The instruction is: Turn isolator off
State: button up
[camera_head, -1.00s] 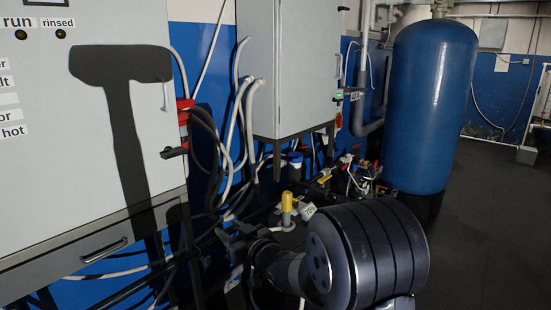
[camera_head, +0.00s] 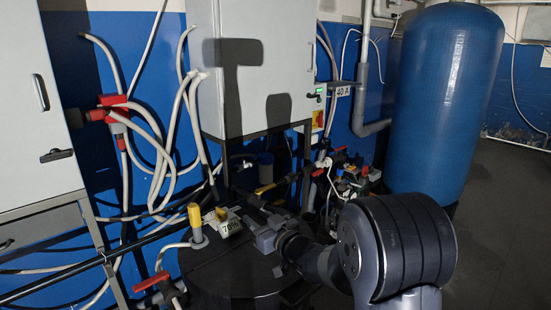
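A red and yellow rotary switch (camera_head: 318,119), which looks like the isolator, sits at the right edge of the grey wall cabinet (camera_head: 262,50). A green-lit unit (camera_head: 321,90) and a "40 A" label (camera_head: 343,91) are above it. The knob is too small to tell its position. My gripper (camera_head: 255,217) reaches left from my dark arm, above a black round lid and well below and left of the switch. It is apart from the switch. Its fingers are dark and partly merge with the background, so their opening is unclear.
A tall blue tank (camera_head: 446,100) stands at the right. Valves and pipes (camera_head: 345,170) crowd the floor below the cabinet. A black drum (camera_head: 235,265) with a yellow-capped fitting (camera_head: 195,222) is in front. Another grey cabinet (camera_head: 30,100) is at left. Dark floor is clear at far right.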

aim_at(319, 119)
jog(key=i+l, duration=0.15)
jog(key=l, duration=0.2)
jog(key=i+l, duration=0.15)
jog(key=l, duration=0.2)
jog(key=i+l, duration=0.15)
jog(key=l, duration=0.2)
jog(key=i+l, duration=0.1)
jog(key=l, duration=0.25)
jog(key=i+l, duration=0.15)
jog(key=l, duration=0.25)
jog(key=i+l, duration=0.15)
jog(key=l, duration=0.2)
jog(key=i+l, duration=0.15)
jog(key=i, duration=0.3)
jog(key=i+l, duration=0.15)
jog(key=i, duration=0.3)
jog(key=i+l+u, duration=0.1)
jog(key=i, duration=0.35)
jog(key=i+l, duration=0.2)
jog(key=i, duration=0.25)
jog(key=i+j, duration=0.1)
jog(key=i, duration=0.2)
